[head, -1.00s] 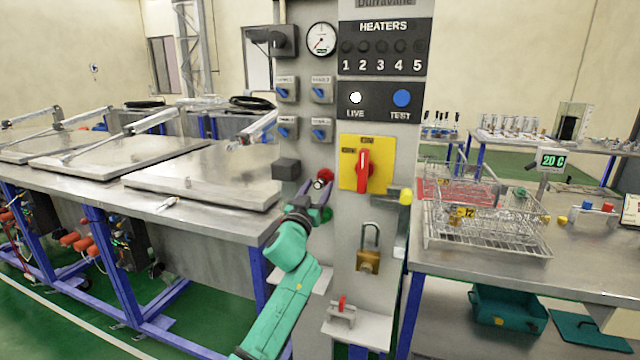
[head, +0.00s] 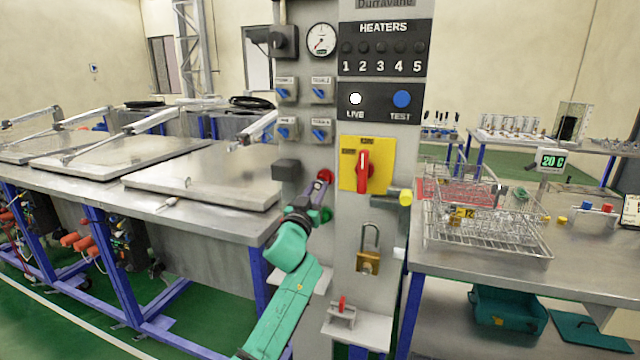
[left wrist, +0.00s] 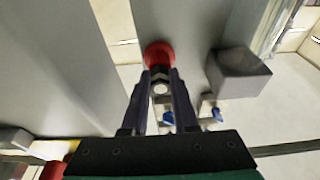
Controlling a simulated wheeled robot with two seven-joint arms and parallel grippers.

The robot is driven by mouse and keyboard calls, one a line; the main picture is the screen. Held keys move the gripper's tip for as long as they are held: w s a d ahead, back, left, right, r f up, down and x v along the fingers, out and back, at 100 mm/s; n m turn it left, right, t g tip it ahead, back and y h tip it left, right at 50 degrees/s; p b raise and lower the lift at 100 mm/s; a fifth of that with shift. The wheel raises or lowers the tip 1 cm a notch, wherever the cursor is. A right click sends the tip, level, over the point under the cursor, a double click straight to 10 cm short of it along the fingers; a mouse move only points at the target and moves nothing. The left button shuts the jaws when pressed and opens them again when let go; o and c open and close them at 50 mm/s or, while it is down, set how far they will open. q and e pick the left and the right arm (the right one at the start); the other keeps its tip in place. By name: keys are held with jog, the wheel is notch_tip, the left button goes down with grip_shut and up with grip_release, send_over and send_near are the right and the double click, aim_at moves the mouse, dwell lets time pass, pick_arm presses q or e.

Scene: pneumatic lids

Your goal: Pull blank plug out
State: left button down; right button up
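A round red fitting (head: 325,176) is on the grey panel column, left of the yellow plate. A small metal plug with a hex-shaped part (left wrist: 160,88) shows in front of the red disc (left wrist: 158,54) in the left wrist view. My left gripper (head: 316,192) is at this fitting, its dark fingers closed in on both sides of the plug; it also shows in the left wrist view (left wrist: 161,82). The fingers hide part of the plug. I cannot tell whether the plug is still seated. My right gripper is not in view.
The panel (head: 348,215) carries a red rotary switch (head: 363,172), a brass padlock (head: 368,262) and a yellow-ended part (head: 405,197). A grey box (head: 286,170) sticks out left of the fitting. A bench with wire baskets (head: 490,232) stands right; lidded tanks (head: 205,180) stand left.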

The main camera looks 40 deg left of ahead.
pick_arm(q)
jog(key=shift+s+d, duration=0.15)
jog(key=shift+s, duration=0.15)
jog(key=shift+r+p+v, duration=0.15)
jog(key=shift+p+v, duration=0.25)
jog(key=shift+v, duration=0.3)
jog(key=shift+r+p+v, duration=0.2)
jog(key=shift+p+v, duration=0.15)
jog(key=shift+v, duration=0.35)
jog(key=s+d+r+p, duration=0.1)
jog(key=s+r+p, duration=0.3)
jog(key=r+p, duration=0.3)
jog(key=shift+s+d+r+p, duration=0.3)
jog(key=shift+s+p, duration=0.1)
jog(key=shift+p, duration=0.4)
